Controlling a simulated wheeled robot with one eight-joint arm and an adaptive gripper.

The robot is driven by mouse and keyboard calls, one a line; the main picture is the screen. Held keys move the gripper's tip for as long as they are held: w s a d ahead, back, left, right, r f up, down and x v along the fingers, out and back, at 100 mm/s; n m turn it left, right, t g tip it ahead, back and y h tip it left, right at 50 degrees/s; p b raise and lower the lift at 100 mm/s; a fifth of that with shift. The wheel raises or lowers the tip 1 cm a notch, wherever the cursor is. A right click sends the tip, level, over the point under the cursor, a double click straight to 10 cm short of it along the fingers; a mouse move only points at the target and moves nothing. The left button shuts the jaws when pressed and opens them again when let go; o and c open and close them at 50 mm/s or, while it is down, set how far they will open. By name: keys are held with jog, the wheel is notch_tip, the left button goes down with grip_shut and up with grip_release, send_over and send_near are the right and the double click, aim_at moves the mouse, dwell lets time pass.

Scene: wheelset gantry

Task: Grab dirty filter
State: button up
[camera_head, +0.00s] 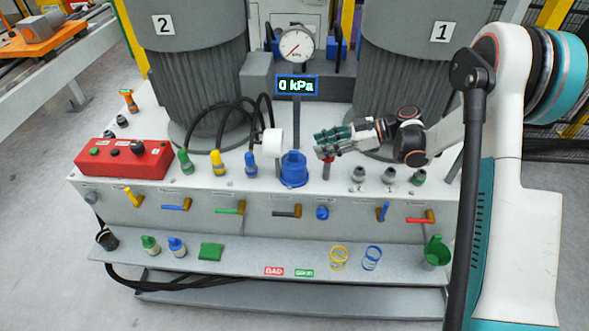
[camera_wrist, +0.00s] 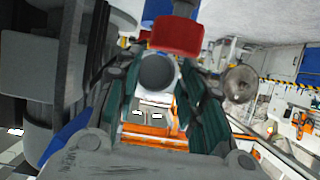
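I cannot tell for sure which thing is the dirty filter. A blue housing (camera_head: 293,170) stands upright on the grey bench top, with a white cylinder (camera_head: 271,142) beside its upper left. Two small ringed cylinders, one yellow (camera_head: 339,258) and one blue (camera_head: 371,258), stand on the lower shelf right of the BAD and GOOD labels. My gripper (camera_head: 321,143) is above the bench, right of the blue housing and apart from it, with its fingers pointing left. In the wrist view its green-dark fingers (camera_wrist: 160,105) are spread, and nothing is clearly held between them.
A gauge (camera_head: 296,45) stands above a 0 kPa display (camera_head: 297,86) behind the bench. Two large grey tanks (camera_head: 200,80) flank it. A red control box (camera_head: 124,159) sits at left. Coloured valve handles (camera_head: 230,210) line the bench front. A green cup (camera_head: 437,253) stands at the shelf's right.

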aim_at(301, 161)
jog(key=b+x, duration=0.2)
jog(key=x, duration=0.5)
jog(key=shift+s+a+f, duration=0.15)
jog(key=shift+a, duration=0.15)
grip_shut()
